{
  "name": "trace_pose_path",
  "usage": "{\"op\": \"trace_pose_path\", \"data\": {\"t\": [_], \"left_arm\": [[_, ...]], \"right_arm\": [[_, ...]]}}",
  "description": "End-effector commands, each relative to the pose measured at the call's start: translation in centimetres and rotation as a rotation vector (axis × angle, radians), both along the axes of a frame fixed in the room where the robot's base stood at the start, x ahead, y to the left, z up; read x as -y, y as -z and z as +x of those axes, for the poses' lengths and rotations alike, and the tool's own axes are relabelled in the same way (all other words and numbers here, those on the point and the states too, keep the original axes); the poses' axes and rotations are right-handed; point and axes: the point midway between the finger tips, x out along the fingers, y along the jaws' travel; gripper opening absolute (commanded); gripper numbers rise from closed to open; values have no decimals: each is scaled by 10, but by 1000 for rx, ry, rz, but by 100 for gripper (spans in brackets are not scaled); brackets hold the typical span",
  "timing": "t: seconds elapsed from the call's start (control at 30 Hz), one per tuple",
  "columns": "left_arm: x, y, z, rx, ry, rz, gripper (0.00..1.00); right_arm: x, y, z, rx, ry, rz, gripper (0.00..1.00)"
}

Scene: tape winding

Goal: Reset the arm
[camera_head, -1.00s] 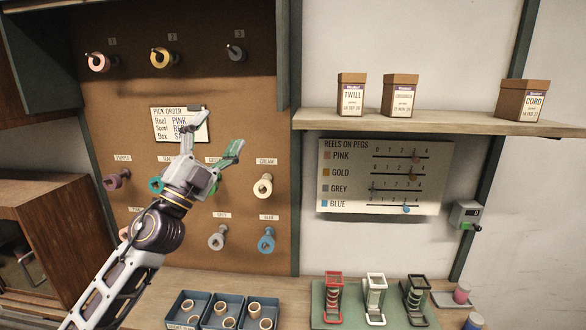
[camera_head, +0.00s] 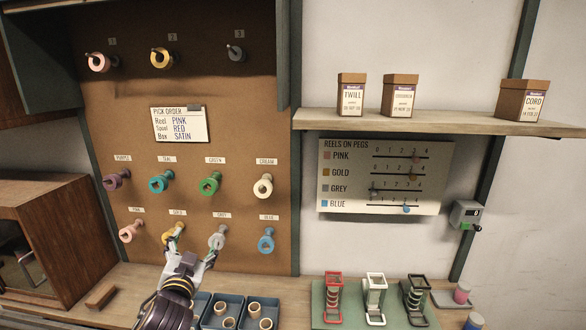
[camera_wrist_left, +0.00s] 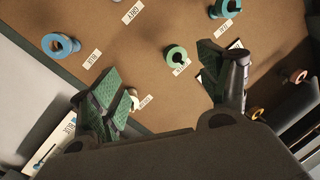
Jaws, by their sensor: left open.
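My left gripper (camera_head: 195,243) is open and empty in the head view, low in front of the brown pegboard (camera_head: 235,120). Its fingers overlap the gold reel (camera_head: 172,235) and the grey reel (camera_head: 217,238) in the picture; I cannot tell whether they touch. In the left wrist view, the green-padded fingers of my left gripper (camera_wrist_left: 172,88) are spread wide, with pegboard and a green reel (camera_wrist_left: 177,56) showing between and beyond them. My right gripper is in neither view.
Blue trays with tan rings (camera_head: 254,308) lie on the bench below the pegboard. Red, white and black stands (camera_head: 374,290) are at the right on a green mat. A wooden cabinet (camera_head: 62,235) is at the left. A shelf (camera_head: 430,123) with boxes juts out at upper right.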

Motion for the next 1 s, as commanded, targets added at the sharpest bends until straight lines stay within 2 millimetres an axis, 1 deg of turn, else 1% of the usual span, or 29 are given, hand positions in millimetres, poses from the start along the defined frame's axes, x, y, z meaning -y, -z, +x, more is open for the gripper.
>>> {"op": "trace_pose_path", "data": {"t": [0.03,0.1,0.17,0.2,0.27,0.3,0.4,0.47,0.5,0.57,0.6,0.7,0.8,1.0], "left_arm": [[-1,19,-7,-55,-11,-22,77],[-3,44,-17,-133,-26,-53,77],[-4,65,-27,-202,-37,-76,77],[-5,79,-34,-248,-44,-92,77],[-5,99,-46,-315,-53,-113,77],[-5,113,-55,-363,-58,-127,77],[-2,145,-78,-480,-69,-163,77],[-1,163,-94,-550,-74,-183,77],[0,175,-104,-598,-77,-196,77],[3,192,-121,-668,-78,-215,77],[5,202,-133,-716,-79,-229,77],[10,226,-163,-831,-77,-257,77],[16,243,-188,-923,-72,-279,77],[23,263,-225,-1054,-60,-310,77]], "right_arm": [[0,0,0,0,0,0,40],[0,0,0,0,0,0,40],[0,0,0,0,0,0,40],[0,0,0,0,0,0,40],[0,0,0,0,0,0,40],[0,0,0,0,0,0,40],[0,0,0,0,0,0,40],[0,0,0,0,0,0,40],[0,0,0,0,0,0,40],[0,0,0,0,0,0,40],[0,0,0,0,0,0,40],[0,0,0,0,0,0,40],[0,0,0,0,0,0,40],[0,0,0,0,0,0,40]]}}
